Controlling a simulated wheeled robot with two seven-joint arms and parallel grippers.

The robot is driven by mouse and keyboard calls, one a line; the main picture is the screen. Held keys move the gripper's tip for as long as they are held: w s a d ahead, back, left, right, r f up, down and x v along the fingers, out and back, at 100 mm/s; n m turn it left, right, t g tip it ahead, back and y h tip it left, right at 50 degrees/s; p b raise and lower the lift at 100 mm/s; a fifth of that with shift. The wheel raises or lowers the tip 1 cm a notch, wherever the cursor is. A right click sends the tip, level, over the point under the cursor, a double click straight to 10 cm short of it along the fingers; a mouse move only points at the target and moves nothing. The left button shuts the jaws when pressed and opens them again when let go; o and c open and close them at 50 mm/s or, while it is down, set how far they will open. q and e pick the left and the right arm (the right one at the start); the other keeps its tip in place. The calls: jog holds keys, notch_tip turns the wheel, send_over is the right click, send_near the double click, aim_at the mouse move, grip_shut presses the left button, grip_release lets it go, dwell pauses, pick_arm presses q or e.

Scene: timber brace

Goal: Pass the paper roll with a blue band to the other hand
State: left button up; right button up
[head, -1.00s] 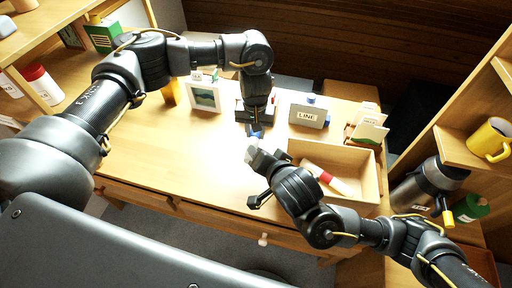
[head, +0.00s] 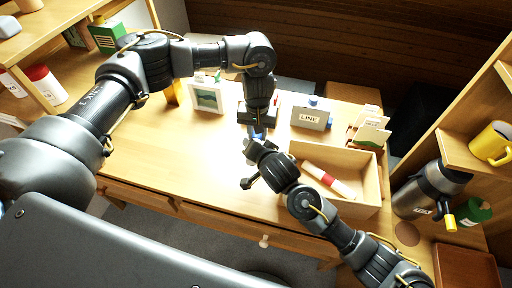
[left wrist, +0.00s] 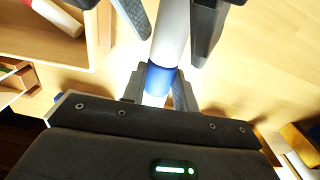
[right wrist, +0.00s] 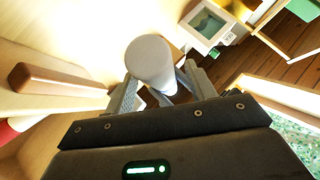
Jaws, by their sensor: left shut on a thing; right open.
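The paper roll with a blue band (left wrist: 159,78) hangs from my left gripper (head: 258,128). In the left wrist view the left fingers (left wrist: 158,92) are shut on it at the blue band. The pale, free part of the roll reaches away between the fingers of my right gripper (head: 249,166), one finger on each side. In the right wrist view the roll's round end (right wrist: 150,62) shows between the open right fingers (right wrist: 160,80). I cannot tell whether either right finger touches the roll. In the head view the right hand hides part of the roll.
A picture frame (head: 207,97), a sign reading LINE (head: 311,117) and a card holder (head: 370,130) stand behind. A steel flask (head: 425,190) is at right. The desk's left part is clear.

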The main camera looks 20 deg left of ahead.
jog(key=shift+c, duration=0.4)
jog(key=c, duration=1)
pick_arm(q)
jog(key=o, duration=1)
pick_arm(e)
jog(key=shift+o, duration=0.2)
pick_arm(q)
jog(key=shift+o, duration=0.2)
jog(key=shift+r, duration=0.1)
